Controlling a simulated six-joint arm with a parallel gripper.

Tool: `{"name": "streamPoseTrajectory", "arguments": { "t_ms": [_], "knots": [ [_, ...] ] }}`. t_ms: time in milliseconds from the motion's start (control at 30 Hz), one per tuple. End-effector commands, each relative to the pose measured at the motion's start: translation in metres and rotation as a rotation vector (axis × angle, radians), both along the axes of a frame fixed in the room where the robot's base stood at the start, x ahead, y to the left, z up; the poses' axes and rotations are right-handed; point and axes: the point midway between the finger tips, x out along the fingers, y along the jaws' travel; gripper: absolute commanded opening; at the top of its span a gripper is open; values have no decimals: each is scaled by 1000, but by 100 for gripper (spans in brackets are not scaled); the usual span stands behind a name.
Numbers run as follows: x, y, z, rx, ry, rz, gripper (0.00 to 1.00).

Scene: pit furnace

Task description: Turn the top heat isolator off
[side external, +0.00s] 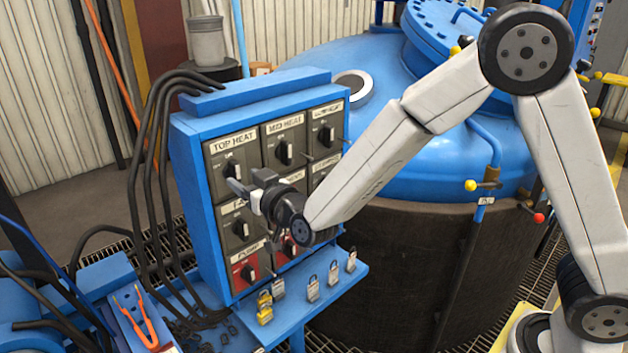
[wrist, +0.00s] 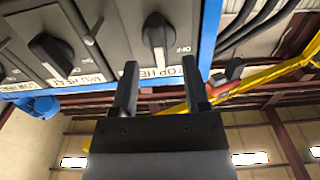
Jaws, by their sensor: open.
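The top heat isolator is a dark rotary knob (side external: 232,169) on the grey plate at the panel's upper left, under the "TOP HEAT" label (side external: 234,141). In the wrist view the knob (wrist: 157,36) is inverted, its handle roughly vertical in the picture. My gripper (side external: 249,183) is in front of the panel near this knob. In the wrist view my gripper (wrist: 162,85) has its two fingers apart with nothing between them. The knob lies beyond the fingertips, roughly in line with the gap; contact is not visible.
The mid heat knob (side external: 284,151) sits to the right, with more isolators below. A blue furnace vessel (side external: 385,110) stands behind.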

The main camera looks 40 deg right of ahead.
Motion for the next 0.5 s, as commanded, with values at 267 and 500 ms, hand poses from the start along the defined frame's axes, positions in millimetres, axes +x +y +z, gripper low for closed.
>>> {"name": "streamPoseTrajectory", "arguments": {
  "t_ms": [267,500],
  "knots": [
    [26,0,-1,-1,1,-1,59],
    [33,-1,0,-1,0,-1,59]
  ]
}}
